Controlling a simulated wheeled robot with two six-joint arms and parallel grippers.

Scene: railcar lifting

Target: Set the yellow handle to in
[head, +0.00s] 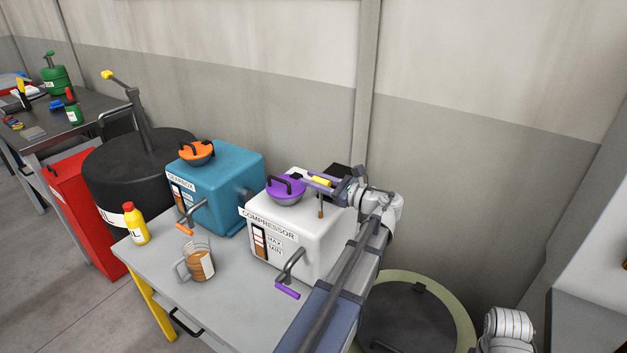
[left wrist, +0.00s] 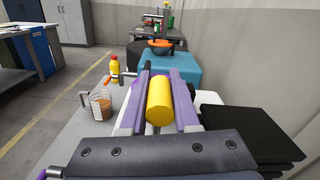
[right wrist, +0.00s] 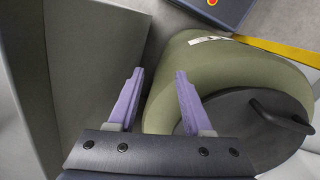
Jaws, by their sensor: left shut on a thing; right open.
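The yellow handle (head: 321,181) is a short cylinder above the top of the white compressor (head: 262,236). My left gripper (head: 315,182) is shut on it, and the purple fingers lie along both sides. A short brown post stands below the gripper on the compressor. The handle's lower mount is hidden. My right gripper (right wrist: 159,72) is open and empty, above the floor beside an olive drum (right wrist: 180,75).
On the compressor is a purple cap (head: 286,190); a purple-handled crank (head: 288,291) is on its front. A blue gearbox (head: 232,180) stands to its left. A jug (head: 199,265) and yellow bottle (head: 136,225) stand on the grey table. A wall is close behind.

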